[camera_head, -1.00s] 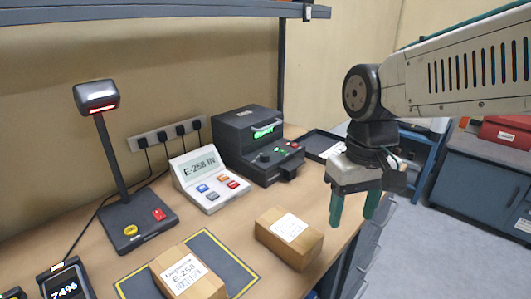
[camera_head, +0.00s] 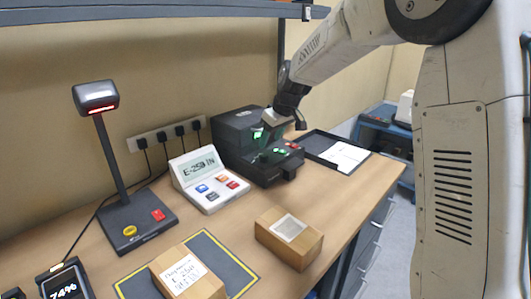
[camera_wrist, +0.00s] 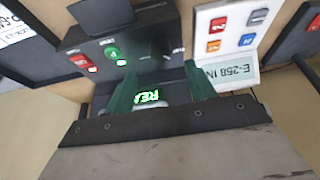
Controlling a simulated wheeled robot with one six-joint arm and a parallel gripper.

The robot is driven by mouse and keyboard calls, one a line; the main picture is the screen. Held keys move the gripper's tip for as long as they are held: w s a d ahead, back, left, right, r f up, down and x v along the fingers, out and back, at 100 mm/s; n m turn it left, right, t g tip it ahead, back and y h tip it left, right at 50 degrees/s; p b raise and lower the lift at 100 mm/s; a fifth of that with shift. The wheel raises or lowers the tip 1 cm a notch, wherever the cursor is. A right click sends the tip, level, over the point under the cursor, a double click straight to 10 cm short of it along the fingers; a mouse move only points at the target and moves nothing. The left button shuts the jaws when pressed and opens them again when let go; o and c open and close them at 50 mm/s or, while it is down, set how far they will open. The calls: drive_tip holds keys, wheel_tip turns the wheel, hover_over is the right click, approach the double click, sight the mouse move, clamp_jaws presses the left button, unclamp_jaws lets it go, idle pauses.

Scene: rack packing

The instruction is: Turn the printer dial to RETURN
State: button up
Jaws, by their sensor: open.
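The label printer (camera_head: 236,128) is a dark box at the back of the bench, with green lit parts on its front. My gripper (camera_head: 266,145) is over the printer's front, its green fingers pointing down at the control ledge. In the wrist view the printer (camera_wrist: 85,38) appears upside down. My open gripper (camera_wrist: 160,72) has its two green fingers apart there, with a green lit display (camera_wrist: 152,97) partly showing between them. The dial is not clearly visible; the fingers and blur cover its area, so its setting cannot be read.
A white keypad unit (camera_head: 208,180) reading E-258 IN stands left of the printer. A dark tray (camera_head: 318,145) with paper lies to its right. A scanner stand (camera_head: 130,225) and two cartons, one (camera_head: 290,238) near the front edge, are on the bench.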

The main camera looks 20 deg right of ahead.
sight(265, 154)
drive_tip(key=x, duration=0.7)
drive_tip(key=shift+s, duration=0.1)
drive_tip(key=c, duration=1)
